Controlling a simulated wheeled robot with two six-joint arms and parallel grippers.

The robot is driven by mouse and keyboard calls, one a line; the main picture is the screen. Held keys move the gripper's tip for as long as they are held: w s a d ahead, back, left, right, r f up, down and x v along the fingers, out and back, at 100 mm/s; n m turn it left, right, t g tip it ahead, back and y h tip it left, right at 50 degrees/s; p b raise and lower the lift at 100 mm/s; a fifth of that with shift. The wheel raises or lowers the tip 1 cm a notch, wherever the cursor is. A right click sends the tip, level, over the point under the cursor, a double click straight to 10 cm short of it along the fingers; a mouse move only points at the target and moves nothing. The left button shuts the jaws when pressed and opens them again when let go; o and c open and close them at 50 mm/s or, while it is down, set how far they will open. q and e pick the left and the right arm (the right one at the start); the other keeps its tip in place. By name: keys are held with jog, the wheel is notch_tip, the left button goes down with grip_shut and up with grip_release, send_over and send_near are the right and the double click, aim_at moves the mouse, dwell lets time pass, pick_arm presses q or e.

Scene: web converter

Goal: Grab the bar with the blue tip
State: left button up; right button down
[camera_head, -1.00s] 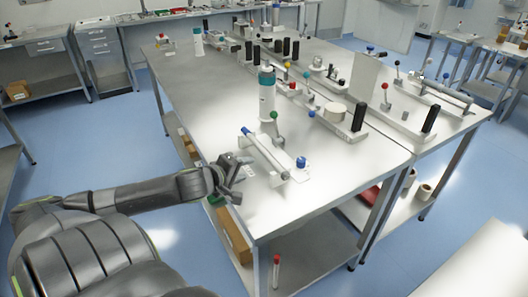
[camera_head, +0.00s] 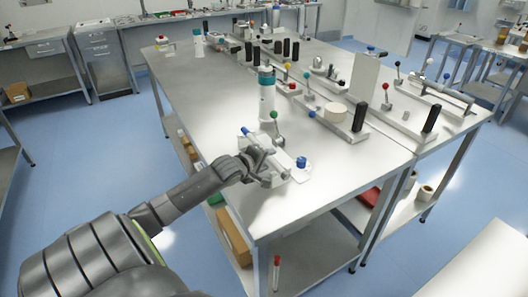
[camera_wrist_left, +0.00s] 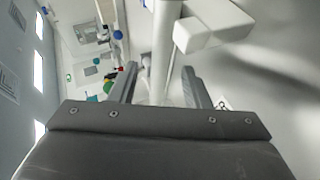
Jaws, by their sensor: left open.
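I cannot tell whether a finger touches the bar. The blue tip cannot be made out for sure in the wrist view. My right gripper is not in view.
A blue knob (camera_head: 301,162) on a white base stands just right of the gripper. More levers and black handles line the table's far side. The table's left part (camera_head: 205,95) is clear.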

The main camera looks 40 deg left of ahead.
pick_arm(q)
jog(key=shift+w+f, duration=0.2)
jog(key=shift+w, duration=0.25)
grip_shut()
jog(key=shift+r, duration=0.15)
